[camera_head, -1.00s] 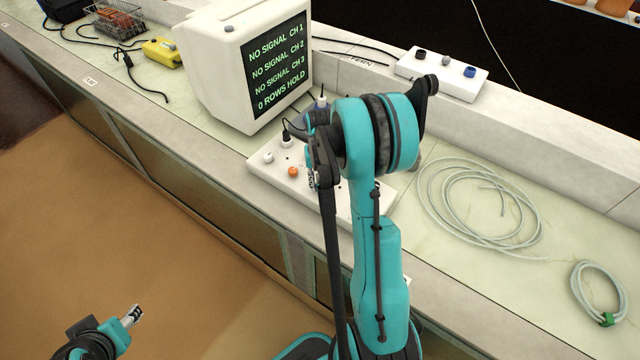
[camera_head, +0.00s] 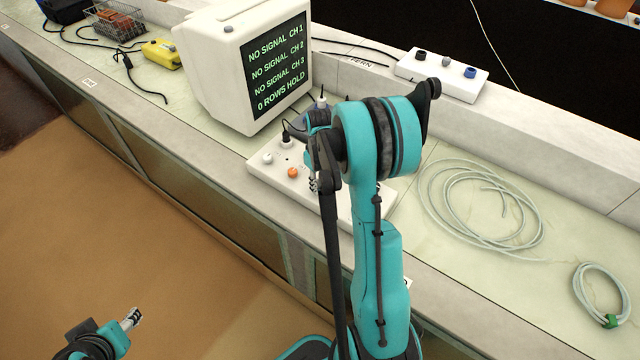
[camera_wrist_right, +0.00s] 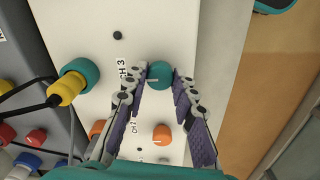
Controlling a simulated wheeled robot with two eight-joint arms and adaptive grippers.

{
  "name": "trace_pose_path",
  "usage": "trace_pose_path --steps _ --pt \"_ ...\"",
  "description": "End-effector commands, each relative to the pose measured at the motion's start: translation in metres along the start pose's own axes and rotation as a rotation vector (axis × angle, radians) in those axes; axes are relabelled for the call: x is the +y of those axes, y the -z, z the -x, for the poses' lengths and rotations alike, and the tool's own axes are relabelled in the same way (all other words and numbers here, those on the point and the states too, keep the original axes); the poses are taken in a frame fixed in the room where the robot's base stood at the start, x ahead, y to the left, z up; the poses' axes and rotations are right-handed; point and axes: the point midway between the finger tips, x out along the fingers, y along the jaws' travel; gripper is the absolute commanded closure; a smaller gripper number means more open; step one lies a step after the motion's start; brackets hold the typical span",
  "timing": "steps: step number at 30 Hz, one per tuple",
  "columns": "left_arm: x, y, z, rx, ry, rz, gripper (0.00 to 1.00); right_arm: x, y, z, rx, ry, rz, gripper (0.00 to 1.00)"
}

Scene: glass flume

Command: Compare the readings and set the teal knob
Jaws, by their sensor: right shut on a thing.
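The teal knob (camera_wrist_right: 160,74) shows in the right wrist view on a white panel (camera_wrist_right: 90,22), beside the printed label CH 3. My right gripper (camera_wrist_right: 161,84) is shut on it, one finger on each side. In the head view the panel (camera_head: 262,168) lies on the bench, and my right arm hides the teal knob and most of that gripper. The monitor (camera_head: 277,70) reads NO SIGNAL for CH 1, CH 2 and CH 3, and 0 ROWS HOLD. My left gripper (camera_head: 132,318) is low at the left, away from the bench; its jaw opening is too small to judge.
An orange knob (camera_wrist_right: 162,133) sits near the gripper fingers. A yellow plug (camera_wrist_right: 66,88) with a black cable is in a teal socket. A second white box (camera_head: 440,73) stands on the back ledge. Coiled hose (camera_head: 485,205) lies right of my arm.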

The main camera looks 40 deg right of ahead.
Motion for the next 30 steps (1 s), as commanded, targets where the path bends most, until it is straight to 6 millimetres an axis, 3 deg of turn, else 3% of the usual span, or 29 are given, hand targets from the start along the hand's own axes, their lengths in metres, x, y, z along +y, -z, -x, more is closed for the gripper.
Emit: trace_pose_path --steps 11,12,14,15,25,30 --pt "0.0 0.0 0.0 0.0 0.0 0.0 0.53 0.0 0.0 0.0 0.0 0.0 0.006 1.0" --pt "0.0 0.0 0.0 0.0 0.0 0.0 0.53 0.0 0.0 0.0 0.0 0.0 0.006 0.71" --pt "0.0 0.0 0.0 0.0 0.0 0.0 0.53 0.0 0.0 0.0 0.0 0.0 0.006 0.55" --pt "0.0 0.0 0.0 0.0 0.0 0.0 0.53 0.0 0.0 0.0 0.0 0.0 0.006 0.53" --pt "0.0 0.0 0.0 0.0 0.0 0.0 0.53 0.0 0.0 0.003 0.0 0.0 0.005 0.53" --pt "0.0 0.0 0.0 0.0 0.0 0.0 0.53 0.0 0.0 0.027 0.0 0.0 0.005 0.53"
